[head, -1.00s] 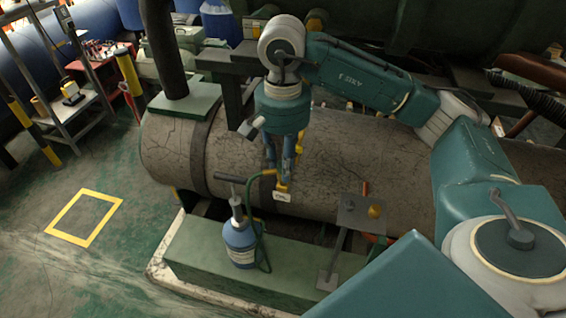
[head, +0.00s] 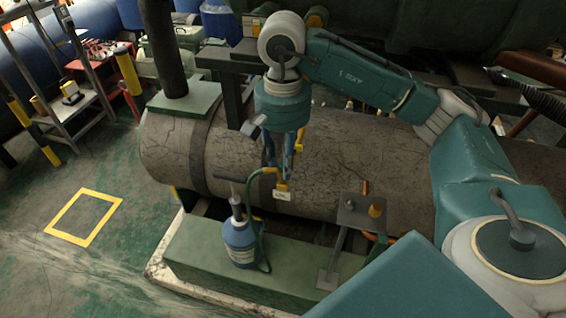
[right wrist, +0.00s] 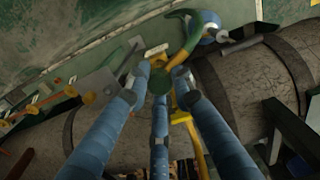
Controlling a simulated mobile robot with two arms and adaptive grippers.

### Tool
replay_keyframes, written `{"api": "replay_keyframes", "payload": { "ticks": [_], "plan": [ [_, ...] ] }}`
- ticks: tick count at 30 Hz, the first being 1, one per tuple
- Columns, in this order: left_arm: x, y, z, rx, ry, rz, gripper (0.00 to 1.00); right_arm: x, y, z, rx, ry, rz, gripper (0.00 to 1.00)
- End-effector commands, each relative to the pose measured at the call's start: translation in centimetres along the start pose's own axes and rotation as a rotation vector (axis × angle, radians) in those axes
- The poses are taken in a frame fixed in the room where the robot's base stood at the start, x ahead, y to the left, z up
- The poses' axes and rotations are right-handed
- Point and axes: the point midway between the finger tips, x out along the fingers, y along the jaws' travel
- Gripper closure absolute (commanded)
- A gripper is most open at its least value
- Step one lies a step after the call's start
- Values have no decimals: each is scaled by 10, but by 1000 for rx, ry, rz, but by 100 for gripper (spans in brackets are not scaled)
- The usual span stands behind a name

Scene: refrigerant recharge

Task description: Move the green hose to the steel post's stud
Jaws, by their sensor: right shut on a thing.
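The green hose (head: 261,232) runs from the top of a blue cylinder (head: 240,240) up to my right gripper (head: 281,170). My right gripper is shut on the hose's end, just in front of the big cracked pipe. A yellow fitting (head: 282,186) with a white tag hangs at the fingertips. In the right wrist view the hose (right wrist: 190,42) curves to the fingers (right wrist: 160,85), which hide part of its end. The steel post (head: 335,255) stands to the right, apart from the gripper, with a plate on top and a yellow-orange stud (head: 376,209). My left gripper is out of view.
The cracked pipe (head: 340,150) lies behind the gripper and post. A green plinth (head: 200,260) bears the cylinder and post. A dark vertical pipe (head: 163,45) stands at left. The floor around the yellow square (head: 83,217) is clear.

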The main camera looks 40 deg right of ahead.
Motion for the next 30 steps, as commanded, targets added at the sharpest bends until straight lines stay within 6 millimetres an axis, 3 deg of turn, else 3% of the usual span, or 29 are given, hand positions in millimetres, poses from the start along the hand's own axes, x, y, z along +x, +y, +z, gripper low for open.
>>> {"api": "replay_keyframes", "payload": {
  "ticks": [9,30],
  "plan": [
    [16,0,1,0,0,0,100,2,0,0,-200,1,1,100],
    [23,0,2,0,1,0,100,0,0,0,-327,0,1,100]
  ]
}}
